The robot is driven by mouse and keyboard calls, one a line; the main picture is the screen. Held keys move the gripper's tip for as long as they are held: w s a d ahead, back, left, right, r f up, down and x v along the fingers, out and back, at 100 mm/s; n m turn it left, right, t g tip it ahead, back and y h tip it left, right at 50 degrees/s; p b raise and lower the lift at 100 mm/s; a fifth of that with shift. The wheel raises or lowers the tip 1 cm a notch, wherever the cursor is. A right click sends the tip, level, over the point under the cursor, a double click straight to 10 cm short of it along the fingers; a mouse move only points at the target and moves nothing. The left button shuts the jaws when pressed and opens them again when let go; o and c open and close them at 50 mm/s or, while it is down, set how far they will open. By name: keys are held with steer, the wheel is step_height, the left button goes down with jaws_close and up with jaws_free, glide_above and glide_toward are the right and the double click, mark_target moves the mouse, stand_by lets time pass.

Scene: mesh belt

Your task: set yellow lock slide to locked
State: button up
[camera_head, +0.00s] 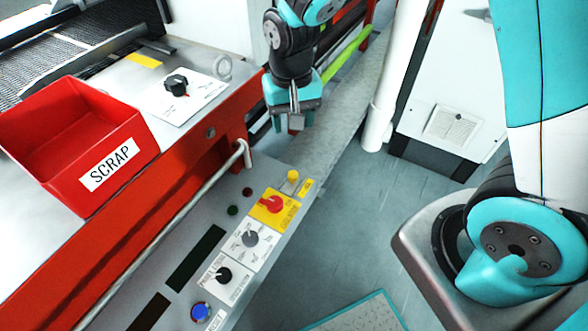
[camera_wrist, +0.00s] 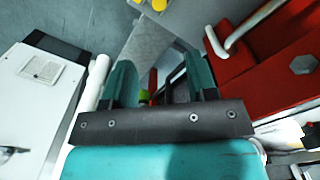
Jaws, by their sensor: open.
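The yellow lock slide (camera_head: 293,176) is a small yellow knob at the far right corner of the control panel, beside a yellow label (camera_head: 306,187). A yellow round patch at the top edge of the wrist view (camera_wrist: 158,4) looks like this knob, cut off by the frame. Its slot and its position along it are too small to read. My gripper (camera_head: 289,121) hangs above and beyond the panel, apart from the slide. In the wrist view its two teal fingers (camera_wrist: 162,82) are spread with nothing held between them.
Black knobs (camera_head: 223,275) and a blue button (camera_head: 200,311) are nearer. A metal rail (camera_head: 180,215) and red SCRAP bin (camera_head: 75,143) lie left. A white pipe (camera_head: 398,80) stands right of my gripper.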

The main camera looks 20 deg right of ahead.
mark_target(293, 173)
step_height(293, 173, down, 17)
steer(key=shift+r+b, duration=0.1)
steer(key=shift+b, duration=0.2)
steer(key=shift+c, duration=0.3)
